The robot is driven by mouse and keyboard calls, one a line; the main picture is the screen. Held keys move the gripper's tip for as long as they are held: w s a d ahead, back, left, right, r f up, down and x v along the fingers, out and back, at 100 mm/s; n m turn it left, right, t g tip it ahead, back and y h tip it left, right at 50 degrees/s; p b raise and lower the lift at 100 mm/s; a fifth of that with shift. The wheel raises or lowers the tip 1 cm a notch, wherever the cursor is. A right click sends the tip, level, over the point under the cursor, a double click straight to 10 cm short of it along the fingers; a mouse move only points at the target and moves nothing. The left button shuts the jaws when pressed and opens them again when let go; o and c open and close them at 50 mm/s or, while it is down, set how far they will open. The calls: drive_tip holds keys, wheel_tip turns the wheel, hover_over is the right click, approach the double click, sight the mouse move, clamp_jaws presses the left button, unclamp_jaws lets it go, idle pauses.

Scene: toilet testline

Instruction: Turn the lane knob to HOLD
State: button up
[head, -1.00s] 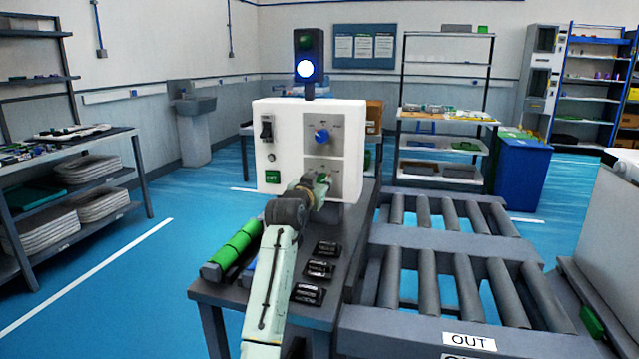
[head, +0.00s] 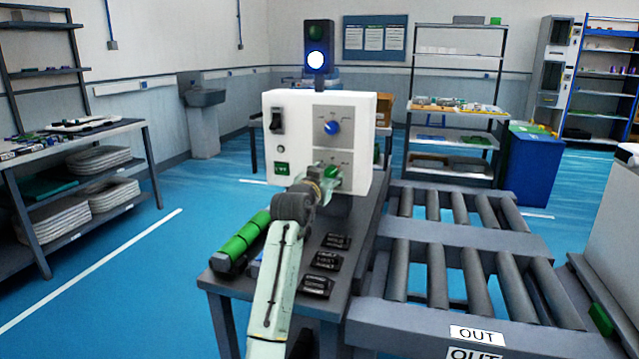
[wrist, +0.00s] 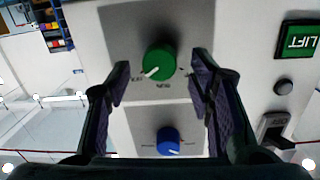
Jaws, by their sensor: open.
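The white control box (head: 285,107) stands on the table, with a blue knob (head: 332,127) on its grey upper plate. The blue knob also shows low in the wrist view (wrist: 168,141). A green knob (wrist: 160,60) with a white pointer mark sits on the other plate; in the head view it is partly hidden by my gripper (head: 326,178). In the wrist view, which looks inverted, my open gripper (wrist: 161,82) has one finger on each side of the green knob, with visible gaps. The pointer aims lower left there. The small labels are not clearly legible.
A signal lamp (head: 318,48) shows white light above the box. Green cylinders (head: 243,238) and several black blocks (head: 326,260) lie on the table. Roller conveyors (head: 455,268) stand at right.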

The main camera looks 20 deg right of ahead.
drive_tip(key=v, duration=1)
drive_tip(key=shift+s, duration=0.2)
drive_tip(key=shift+a, duration=0.1)
